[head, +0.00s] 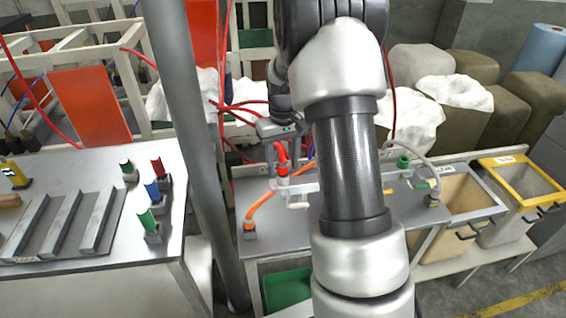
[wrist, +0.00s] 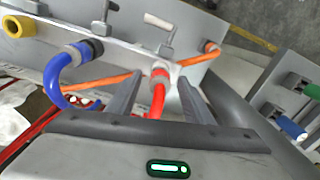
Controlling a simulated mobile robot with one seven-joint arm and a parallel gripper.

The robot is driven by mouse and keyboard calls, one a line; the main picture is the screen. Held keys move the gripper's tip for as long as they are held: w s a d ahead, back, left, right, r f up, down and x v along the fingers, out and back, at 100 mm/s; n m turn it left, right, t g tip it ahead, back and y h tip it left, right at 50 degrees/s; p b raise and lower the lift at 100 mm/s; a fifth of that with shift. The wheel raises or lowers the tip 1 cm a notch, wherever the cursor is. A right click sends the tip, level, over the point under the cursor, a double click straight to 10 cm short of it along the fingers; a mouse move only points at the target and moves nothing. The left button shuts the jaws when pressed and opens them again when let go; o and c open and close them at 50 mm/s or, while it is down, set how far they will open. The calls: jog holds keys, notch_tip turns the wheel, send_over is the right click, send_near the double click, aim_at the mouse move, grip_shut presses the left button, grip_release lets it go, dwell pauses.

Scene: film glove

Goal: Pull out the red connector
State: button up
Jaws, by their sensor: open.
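The red connector (head: 282,172) sits on the pale bar of the bench, with a red hose rising from it. In the wrist view the red connector (wrist: 158,76) has a grey collar and meets the bar, its red hose running back toward me. My gripper (head: 281,166) is above the bar around the connector. In the wrist view my gripper (wrist: 159,82) is open, with one finger on each side of the red connector and visible gaps between. My arm hides part of the bar in the head view.
A blue hose (wrist: 55,78) plugs into the bar left of the red one. An orange hose (head: 265,204) crosses close by to a fitting (head: 250,229). A left table (head: 100,238) holds several coloured plugs and metal bars. Bins (head: 520,185) stand right.

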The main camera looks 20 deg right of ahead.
aim_at(283, 162)
jog(key=c, duration=1.1)
jog(key=shift+r+p, duration=0.4)
jog(key=shift+r, duration=0.15)
jog(key=shift+r+p, duration=1.45)
jog(key=shift+r, duration=0.65)
jog(key=shift+r+p, duration=1)
jog(key=shift+r, duration=0.45)
